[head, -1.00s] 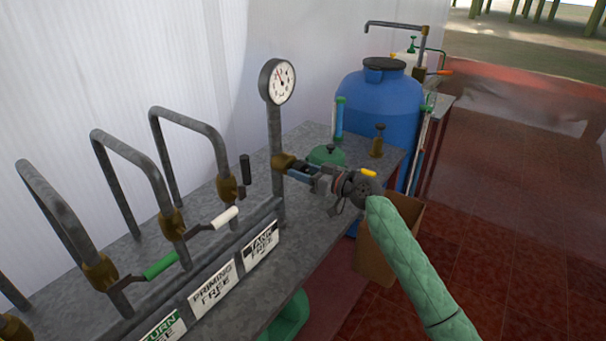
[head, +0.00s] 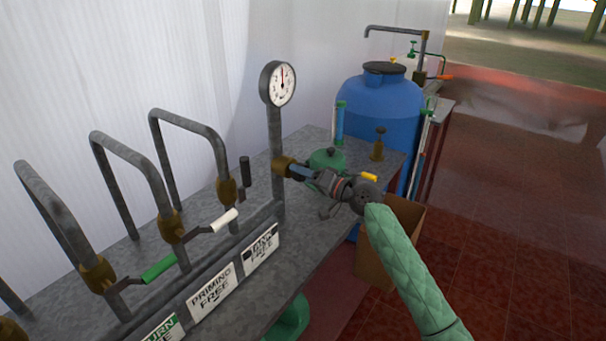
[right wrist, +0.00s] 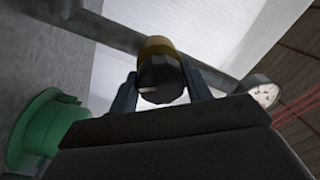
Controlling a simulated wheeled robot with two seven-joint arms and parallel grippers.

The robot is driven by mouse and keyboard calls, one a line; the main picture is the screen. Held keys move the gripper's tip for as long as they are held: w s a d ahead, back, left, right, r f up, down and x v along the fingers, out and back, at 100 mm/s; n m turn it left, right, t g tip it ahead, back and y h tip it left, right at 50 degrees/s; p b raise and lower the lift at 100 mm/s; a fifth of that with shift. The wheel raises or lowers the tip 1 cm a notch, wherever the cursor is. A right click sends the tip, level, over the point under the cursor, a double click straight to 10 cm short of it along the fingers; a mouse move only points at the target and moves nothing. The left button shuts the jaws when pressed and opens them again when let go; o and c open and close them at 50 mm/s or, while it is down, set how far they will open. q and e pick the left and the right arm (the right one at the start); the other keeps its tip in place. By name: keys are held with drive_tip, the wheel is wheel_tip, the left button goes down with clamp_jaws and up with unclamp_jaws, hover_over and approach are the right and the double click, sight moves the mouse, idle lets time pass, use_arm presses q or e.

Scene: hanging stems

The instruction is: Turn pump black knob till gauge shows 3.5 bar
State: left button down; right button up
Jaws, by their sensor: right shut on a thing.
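The pressure gauge (head: 278,83) stands on a grey post, its red needle pointing about straight up; its numbers are too small to read. It also shows in the right wrist view (right wrist: 262,92). The black knob (right wrist: 160,78) with a pale mark sits on a brass fitting (head: 284,166) at the foot of the gauge post. My right gripper (right wrist: 165,88) is shut on the knob, one finger on each side. In the head view my right gripper (head: 305,174) reaches it from the right and hides most of the knob. My left gripper is not in view.
Grey bent pipes with green (head: 160,268) and white (head: 224,220) lever handles stand left of the gauge. A green round part (head: 327,160) sits behind my right gripper. A blue barrel (head: 378,110) and cardboard box (head: 402,245) stand to the right.

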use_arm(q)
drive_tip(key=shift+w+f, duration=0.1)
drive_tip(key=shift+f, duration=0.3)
use_arm(e)
drive_tip(key=shift+m, duration=0.3)
drive_tip(key=o, duration=0.7)
drive_tip(key=shift+d, duration=0.1)
drive_tip(key=shift+o, duration=1.3)
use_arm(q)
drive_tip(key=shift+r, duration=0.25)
